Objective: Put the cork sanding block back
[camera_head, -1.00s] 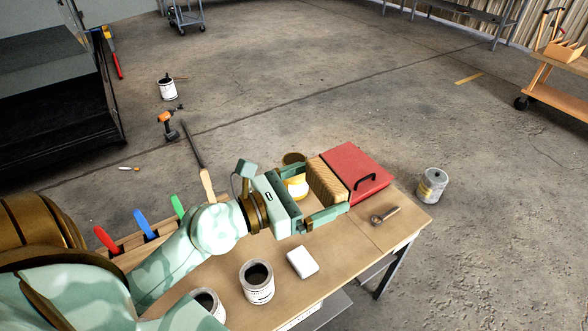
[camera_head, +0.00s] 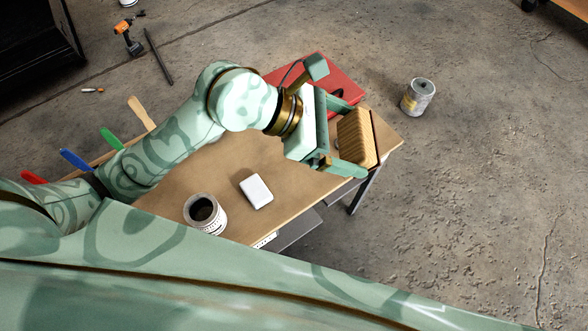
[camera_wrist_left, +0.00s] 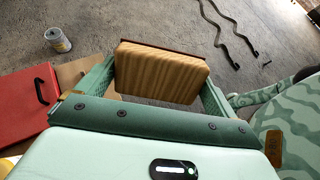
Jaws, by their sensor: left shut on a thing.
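The cork sanding block (camera_head: 356,138) is a tan, striped, rectangular block with a thin reddish-brown layer along one side. My left gripper (camera_head: 348,136) is shut on it, with one finger at each end. The block is held over the right end of the workbench (camera_head: 225,160), close to its front edge. In the left wrist view, the block (camera_wrist_left: 160,72) sits between the two green fingers, with grey floor behind it. The red case (camera_head: 325,75) with a black handle lies behind the gripper and is partly covered by it. My right gripper is out of view.
A white block (camera_head: 256,191) and an open can (camera_head: 205,212) stand on the bench's front part. Coloured handles (camera_head: 75,160) stick up at the left. A grey can (camera_head: 418,97) stands on the floor beyond the bench's right end. The floor further right is mostly clear.

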